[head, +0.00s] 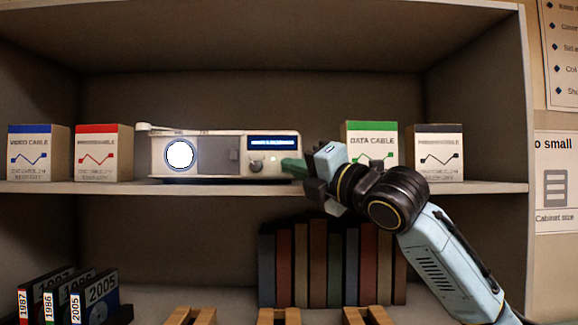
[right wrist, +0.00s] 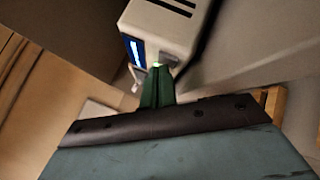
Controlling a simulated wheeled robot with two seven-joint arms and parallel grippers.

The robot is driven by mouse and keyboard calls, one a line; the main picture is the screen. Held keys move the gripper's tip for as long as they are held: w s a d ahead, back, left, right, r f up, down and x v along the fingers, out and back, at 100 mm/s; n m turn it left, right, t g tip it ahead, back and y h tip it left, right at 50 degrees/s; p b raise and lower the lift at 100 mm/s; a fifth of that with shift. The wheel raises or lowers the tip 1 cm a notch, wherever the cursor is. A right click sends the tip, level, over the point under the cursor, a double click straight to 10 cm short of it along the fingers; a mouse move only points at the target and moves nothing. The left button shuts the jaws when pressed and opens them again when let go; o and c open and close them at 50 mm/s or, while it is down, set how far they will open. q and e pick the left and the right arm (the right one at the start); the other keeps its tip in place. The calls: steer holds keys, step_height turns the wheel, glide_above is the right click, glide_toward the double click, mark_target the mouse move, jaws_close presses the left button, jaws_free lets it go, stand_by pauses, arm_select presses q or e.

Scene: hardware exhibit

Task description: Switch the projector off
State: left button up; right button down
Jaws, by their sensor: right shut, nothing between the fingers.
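The projector (head: 216,156) is a white box on the middle shelf, with a bright round lens at its left front and a lit blue display (head: 272,143) at its right front. A small round control shows below the display. My right gripper (head: 292,166) is shut and empty, its green fingertips at the projector's right front end. In the right wrist view the shut fingers (right wrist: 157,85) reach to the projector's corner (right wrist: 165,30), near a small green light. Whether they touch it I cannot tell. My left gripper is not in view.
Cable boxes stand on the same shelf: blue-topped (head: 38,153) and red-topped (head: 103,152) at left, green-topped (head: 369,140) and black-topped (head: 437,152) at right, behind my right arm. Books (head: 300,262) stand on the shelf below. Shelf walls close both sides.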

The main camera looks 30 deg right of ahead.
stand_by(0.3)
steer(key=shift+s+a, duration=0.2)
steer(key=shift+s, duration=0.25)
steer(key=s+a, duration=0.3)
steer(key=s, duration=0.2)
stand_by(0.5)
steer(key=shift+a, duration=0.1)
stand_by(1.0)
